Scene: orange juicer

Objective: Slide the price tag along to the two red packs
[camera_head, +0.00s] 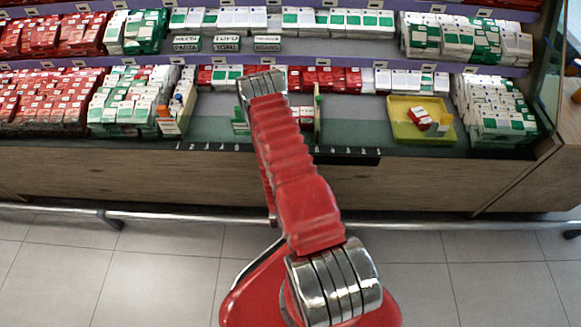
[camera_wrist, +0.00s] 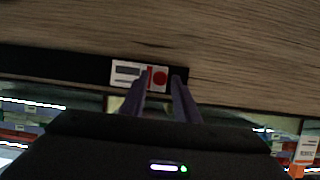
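The price tag (camera_wrist: 126,73) is a small white card with a grey bar and a red dot. It sits on a black rail (camera_wrist: 60,70) on the wooden front in the wrist view. My gripper (camera_wrist: 161,82) is open, its two dark fingers apart at the tag's right part. The left finger overlaps the tag in the picture; the right is just past its right edge. I cannot tell whether they touch it. In the head view the rail's right part (camera_head: 350,159) shows; my arm hides the tag and gripper. Red-and-white packs (camera_head: 306,114) stand partly behind my arm; their number is unclear.
A yellow tray (camera_head: 398,130) with a few small packs stands on the shelf at right. A thin upright divider (camera_head: 317,112) stands beside the red-and-white packs. Stacked packs fill both shelf ends. A metal rail (camera_head: 430,226) runs low before the wooden front (camera_head: 120,180).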

